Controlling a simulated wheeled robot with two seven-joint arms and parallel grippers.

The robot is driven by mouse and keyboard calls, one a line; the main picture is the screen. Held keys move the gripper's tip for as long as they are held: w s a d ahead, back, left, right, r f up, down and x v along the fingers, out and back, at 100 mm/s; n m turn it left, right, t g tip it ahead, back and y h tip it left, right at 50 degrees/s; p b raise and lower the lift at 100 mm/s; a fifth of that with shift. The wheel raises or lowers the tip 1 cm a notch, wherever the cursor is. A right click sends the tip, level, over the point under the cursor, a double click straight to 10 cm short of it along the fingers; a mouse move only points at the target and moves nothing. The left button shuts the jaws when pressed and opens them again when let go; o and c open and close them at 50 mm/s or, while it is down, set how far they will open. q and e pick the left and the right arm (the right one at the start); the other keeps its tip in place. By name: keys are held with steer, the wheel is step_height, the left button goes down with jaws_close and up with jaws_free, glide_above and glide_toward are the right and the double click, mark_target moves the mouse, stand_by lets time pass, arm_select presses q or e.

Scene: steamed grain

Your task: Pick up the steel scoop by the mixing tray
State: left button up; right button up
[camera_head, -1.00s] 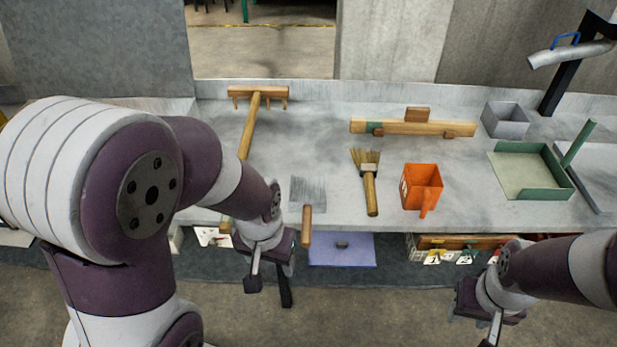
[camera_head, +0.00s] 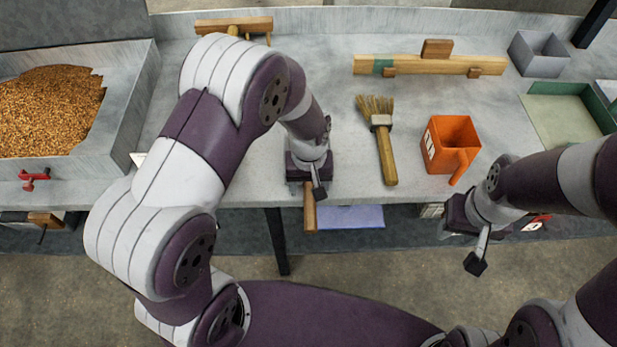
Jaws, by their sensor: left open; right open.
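My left gripper (camera_head: 317,188) is open, over the front edge of the worktop. A wooden handle (camera_head: 310,212) juts past that edge right under it. The flat grey metal head of this tool, which looks like the steel scoop, is hidden by my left gripper; I cannot tell whether the fingers touch it. A grey metal tray (camera_head: 128,120), likely the mixing tray, stands at the left, full of brown grain (camera_head: 45,110). My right gripper (camera_head: 475,262) is open and empty, in front of the worktop at the right.
A brush (camera_head: 384,150) and an orange box scoop (camera_head: 448,142) lie right of my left gripper. Behind are a wooden bar (camera_head: 440,64), a grey box (camera_head: 539,56) and a wooden rake (camera_head: 232,26). A green tray (camera_head: 562,112) stands at the right.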

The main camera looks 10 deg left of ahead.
arm_select(q)
steer(key=shift+f, duration=0.6)
steer(key=shift+r, duration=0.1)
steer(key=shift+c, duration=0.8)
jaws_close()
